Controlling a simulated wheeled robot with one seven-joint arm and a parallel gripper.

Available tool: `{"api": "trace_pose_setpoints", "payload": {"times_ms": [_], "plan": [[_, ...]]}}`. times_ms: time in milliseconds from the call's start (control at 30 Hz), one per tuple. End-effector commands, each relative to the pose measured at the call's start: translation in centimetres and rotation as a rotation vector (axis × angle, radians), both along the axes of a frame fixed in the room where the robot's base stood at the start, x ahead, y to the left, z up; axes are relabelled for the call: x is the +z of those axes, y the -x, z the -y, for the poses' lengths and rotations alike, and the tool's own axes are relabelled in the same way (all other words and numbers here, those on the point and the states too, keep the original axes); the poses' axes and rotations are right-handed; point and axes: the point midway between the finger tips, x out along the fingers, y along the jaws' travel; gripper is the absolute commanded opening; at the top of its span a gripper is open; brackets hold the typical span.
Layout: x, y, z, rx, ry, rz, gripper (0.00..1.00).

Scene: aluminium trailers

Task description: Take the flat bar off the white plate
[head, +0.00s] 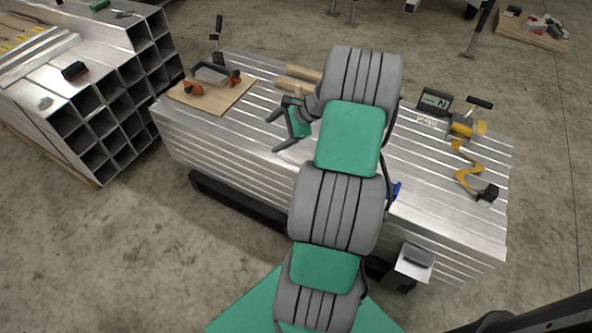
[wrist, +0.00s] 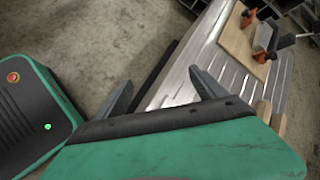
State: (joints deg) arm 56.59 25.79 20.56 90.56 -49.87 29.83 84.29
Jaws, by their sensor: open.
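My gripper (head: 275,131) is open and empty above the left half of the ribbed aluminium stack, fingers pointing left. Both fingers also show in the wrist view (wrist: 160,78), with floor and the stack's edge beyond. I cannot make out for sure which thing is the flat bar or the white plate. A pale flat piece (head: 210,74) lies on a wooden board (head: 238,93) at the stack's far left, beyond my gripper, among dark and orange clamp-like parts (head: 193,88). The board also shows at the upper right of the wrist view (wrist: 236,45). My arm hides the middle of the stack.
Wooden pieces (head: 304,72) lie behind my gripper. A dark display (head: 435,101), a yellow tool (head: 461,128) and a yellow curved tool (head: 463,165) lie on the right of the stack (head: 450,222). Square aluminium tubes (head: 95,125) stand left, across a floor gap.

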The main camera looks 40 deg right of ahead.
Motion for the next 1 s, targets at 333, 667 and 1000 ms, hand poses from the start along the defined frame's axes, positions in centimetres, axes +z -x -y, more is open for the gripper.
{"api": "trace_pose_setpoints", "payload": {"times_ms": [333, 667, 1000], "plan": [[-13.7, 7.2, 11.5, -0.62, -0.619, 0.074, 0.8], [-15.8, 3.8, 10.5, -0.625, -0.626, 0.071, 0.8], [-17.1, 1.1, 9.7, -0.627, -0.624, 0.072, 0.8]]}}
